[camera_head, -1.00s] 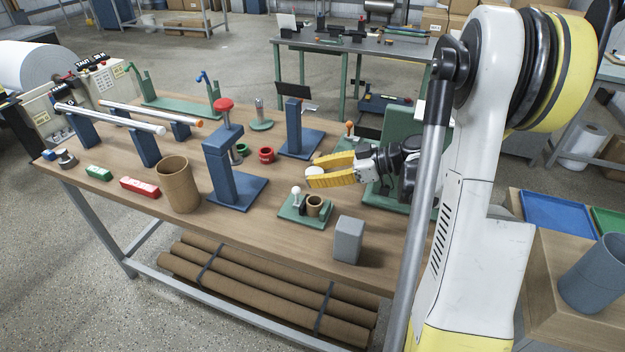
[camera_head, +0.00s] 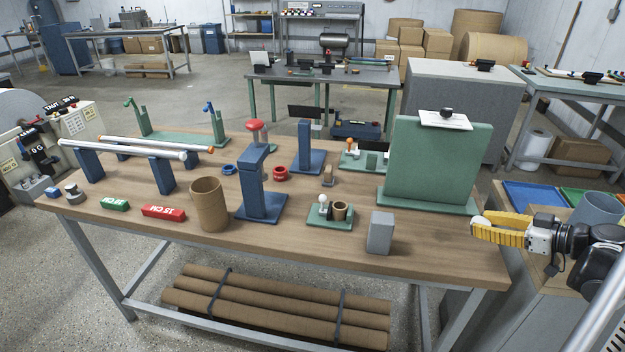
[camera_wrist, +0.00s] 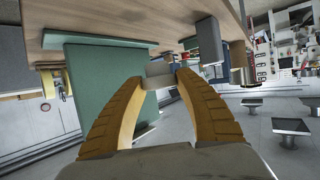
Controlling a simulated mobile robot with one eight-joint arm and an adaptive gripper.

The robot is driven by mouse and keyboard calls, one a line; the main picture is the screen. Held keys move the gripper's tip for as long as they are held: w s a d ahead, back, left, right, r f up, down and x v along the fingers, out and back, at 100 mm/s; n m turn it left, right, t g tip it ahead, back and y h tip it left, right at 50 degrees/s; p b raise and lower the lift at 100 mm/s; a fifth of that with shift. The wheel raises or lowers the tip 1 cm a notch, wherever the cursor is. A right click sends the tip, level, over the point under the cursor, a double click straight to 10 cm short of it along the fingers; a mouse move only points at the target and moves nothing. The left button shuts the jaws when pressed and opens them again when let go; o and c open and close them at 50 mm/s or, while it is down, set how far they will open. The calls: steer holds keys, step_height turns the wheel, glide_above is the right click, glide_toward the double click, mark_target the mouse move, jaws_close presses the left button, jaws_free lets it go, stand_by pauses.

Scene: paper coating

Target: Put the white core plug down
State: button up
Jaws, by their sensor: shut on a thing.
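My gripper (camera_head: 478,221) is at the right of the head view, by the workbench's right end. Its yellow fingers are shut on the white core plug (camera_head: 476,219), of which only a small pale part shows at the fingertips. In the wrist view my gripper (camera_wrist: 160,82) has both curved fingers closing on the pale plug (camera_wrist: 159,70). The plug is held in the air, apart from any surface as far as I can tell; most of its shape is hidden.
The wooden workbench (camera_head: 420,262) carries a green upright board (camera_head: 440,165), a grey block (camera_head: 380,232), a small green stand (camera_head: 330,221) and a brown cup (camera_head: 209,205). At right are a blue tray (camera_head: 530,196) and a blue-grey bin (camera_head: 597,212). The bench's front right is clear.

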steer(key=shift+s+d, duration=0.2)
steer(key=shift+d, duration=0.1)
steer(key=b, duration=0.5)
glide_above(427, 245)
step_height(427, 245, down, 7)
steer(key=shift+s+f, duration=0.1)
steer(key=shift+f, duration=0.05)
step_height(427, 245, down, 4)
steer(key=shift+f+b, duration=0.1)
steer(key=shift+b, duration=1.1)
steer(key=shift+r, duration=0.2)
steer(key=shift+f, duration=0.15)
steer(key=o, duration=0.8)
